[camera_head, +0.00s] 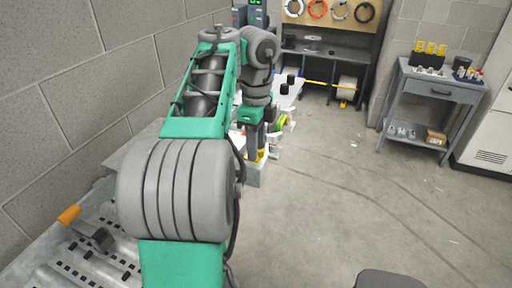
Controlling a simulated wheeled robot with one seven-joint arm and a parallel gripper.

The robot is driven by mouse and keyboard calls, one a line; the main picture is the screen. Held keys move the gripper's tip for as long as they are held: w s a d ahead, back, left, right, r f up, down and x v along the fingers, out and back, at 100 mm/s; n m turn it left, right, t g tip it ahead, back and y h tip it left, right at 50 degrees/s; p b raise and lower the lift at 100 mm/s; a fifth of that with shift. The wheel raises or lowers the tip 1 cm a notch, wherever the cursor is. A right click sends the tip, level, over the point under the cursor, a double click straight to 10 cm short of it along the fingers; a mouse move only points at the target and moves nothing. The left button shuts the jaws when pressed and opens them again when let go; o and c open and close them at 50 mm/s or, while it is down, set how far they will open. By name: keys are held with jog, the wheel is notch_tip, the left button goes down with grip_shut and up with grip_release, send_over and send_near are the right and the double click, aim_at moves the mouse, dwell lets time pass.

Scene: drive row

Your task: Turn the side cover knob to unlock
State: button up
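My green and grey arm reaches forward from the bottom of the view and bends down at its far end. My gripper (254,146) points down beside a low grey block (257,174) with a yellow part on it. It is small and partly covered by my own arm, so I cannot tell whether its fingers are open or touch anything. I cannot make out the side cover or its knob for certain. Much of the row of equipment behind my arm is hidden.
A metal bed with an orange-handled lever (70,215) lies at the lower left, along a block wall. A grey cart (430,92) with small parts stands at the right, near a white cabinet (490,125). A workbench (322,62) is at the back. The central floor is clear.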

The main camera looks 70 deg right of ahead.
jog(key=shift+c, duration=0.5)
grip_shut()
jog(key=shift+n, duration=0.3)
jog(key=n, duration=0.3)
jog(key=shift+n, duration=0.3)
jog(key=n, duration=0.4)
jog(key=shift+n+b, duration=0.3)
jog(key=n, duration=0.9)
